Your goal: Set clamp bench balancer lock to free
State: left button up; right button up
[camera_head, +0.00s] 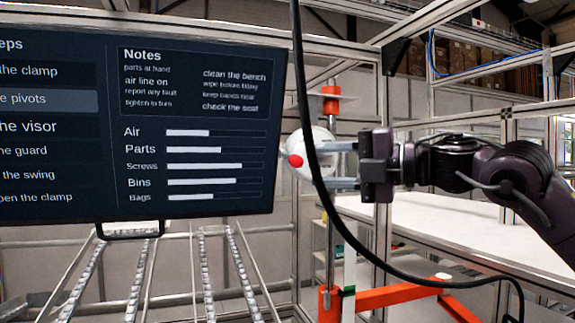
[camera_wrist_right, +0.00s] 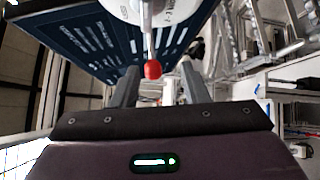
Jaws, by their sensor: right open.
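The bench balancer (camera_head: 321,142) is a round white housing mounted on an orange and grey post. A red ball knob (camera_head: 296,161) shows at its left side, probably the lock's handle. My right gripper (camera_head: 331,165) points left at the housing with its two fingers apart. In the right wrist view the red knob (camera_wrist_right: 152,69) sits on a thin stem below the white housing (camera_wrist_right: 150,10). There it appears between my open fingers (camera_wrist_right: 160,75), and I see no grip on it. The lock's markings are too small to read. My left gripper is out of view.
A black cable (camera_head: 316,180) hangs in front of the balancer and curves right. A dark screen (camera_head: 140,120) stands close on the left. Orange arms (camera_head: 385,298) extend from the post's base. A white bench (camera_head: 440,225) lies behind my right arm.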

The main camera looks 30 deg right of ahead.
aim_at(293, 158)
jog(key=w+a+p, duration=0.2)
jog(key=w+a+r+p, duration=0.1)
jog(key=a+p, duration=0.1)
jog(key=p, duration=0.1)
jog(key=shift+w+a, duration=0.15)
jog(key=shift+w, duration=0.25)
jog(key=shift+w+a+f+p, duration=0.1)
jog(key=shift+w+f+p, duration=0.1)
jog(key=shift+w+p, duration=0.5)
jog(key=shift+w+a, duration=0.15)
jog(key=shift+a, duration=0.1)
jog(key=shift+c, duration=1.6)
jog(key=shift+d, duration=0.1)
jog(key=c, duration=0.5)
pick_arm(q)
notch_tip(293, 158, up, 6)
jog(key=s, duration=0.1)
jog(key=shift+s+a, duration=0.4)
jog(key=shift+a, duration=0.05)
pick_arm(e)
grip_shut()
